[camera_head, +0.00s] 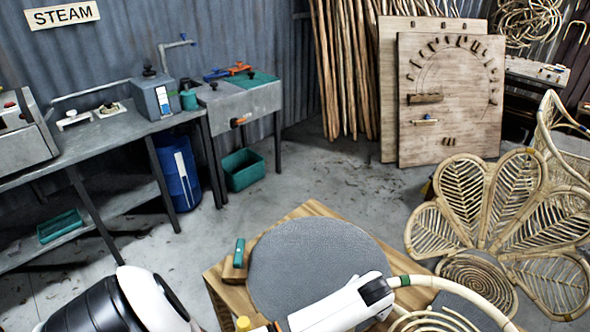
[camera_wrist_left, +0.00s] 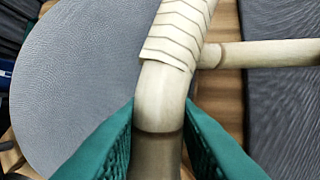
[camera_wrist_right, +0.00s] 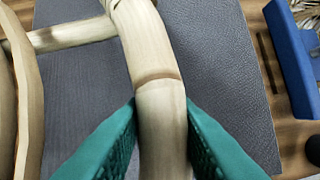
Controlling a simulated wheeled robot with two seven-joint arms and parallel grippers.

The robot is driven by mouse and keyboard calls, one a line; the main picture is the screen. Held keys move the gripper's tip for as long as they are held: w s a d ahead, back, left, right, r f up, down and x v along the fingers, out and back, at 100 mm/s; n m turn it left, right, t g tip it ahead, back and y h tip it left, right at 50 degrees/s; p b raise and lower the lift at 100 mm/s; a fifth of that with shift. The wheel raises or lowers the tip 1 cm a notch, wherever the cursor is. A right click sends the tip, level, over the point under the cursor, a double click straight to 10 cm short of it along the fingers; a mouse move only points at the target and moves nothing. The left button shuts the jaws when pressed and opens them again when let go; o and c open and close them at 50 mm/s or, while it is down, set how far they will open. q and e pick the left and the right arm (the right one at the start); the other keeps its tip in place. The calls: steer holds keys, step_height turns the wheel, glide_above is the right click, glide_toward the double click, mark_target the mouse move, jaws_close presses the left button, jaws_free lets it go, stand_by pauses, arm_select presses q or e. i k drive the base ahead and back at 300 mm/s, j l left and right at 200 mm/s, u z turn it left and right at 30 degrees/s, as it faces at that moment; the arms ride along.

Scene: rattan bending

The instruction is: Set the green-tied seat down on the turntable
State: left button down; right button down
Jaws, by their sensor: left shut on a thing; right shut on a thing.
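The seat (camera_head: 428,318) is a pale rattan ring with a coiled middle, at the bottom right of the head view and partly cut off. My left gripper (camera_wrist_left: 157,118) is shut on its rim (camera_wrist_left: 160,95), close to a wrapped binding. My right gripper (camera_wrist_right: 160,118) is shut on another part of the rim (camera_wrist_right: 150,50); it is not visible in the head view. The turntable (camera_head: 312,262) is a round grey disc on a wooden bench, left of the seat. It also shows in the left wrist view (camera_wrist_left: 65,80), beside the held rim. The disc's visible top is bare.
The wooden bench (camera_head: 222,275) carries a small block with a teal item (camera_head: 238,252) left of the disc. A dark grey mat (camera_wrist_right: 225,60) lies below the seat. A blue object (camera_wrist_right: 292,55) is at its right. A petal-shaped rattan back (camera_head: 500,205) stands at the right.

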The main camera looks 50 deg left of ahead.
mark_target(319, 267)
steer(key=j+u, duration=0.1)
steer(key=j, duration=1.2)
steer(key=i+j+u, duration=0.2)
steer(key=j+z, duration=0.4)
steer(key=j, duration=0.4)
steer(key=i, duration=0.05)
